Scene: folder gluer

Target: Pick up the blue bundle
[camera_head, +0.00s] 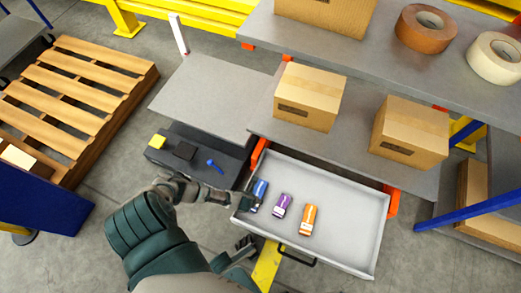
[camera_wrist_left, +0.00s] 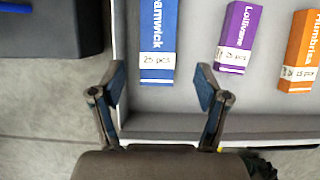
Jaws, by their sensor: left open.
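The blue bundle (camera_head: 259,189) lies at the left end of an open drawer (camera_head: 345,215). In the left wrist view the blue bundle (camera_wrist_left: 158,35) shows a white "25 pcs" label, and its far end is cut off by the frame. My left gripper (camera_head: 246,202) is at the drawer's left side, close beside the blue bundle. In the wrist view its two fingers (camera_wrist_left: 160,78) are apart, one on either side of the bundle's near end, with gaps and no clear contact. My right gripper is not identifiable in view.
A purple bundle (camera_head: 282,206) and an orange bundle (camera_head: 308,219) lie to the right in the drawer. Left of the drawer is a dark tray (camera_head: 226,165) with small items. Shelves with cardboard boxes (camera_head: 309,97) rise behind. The drawer's right part is empty.

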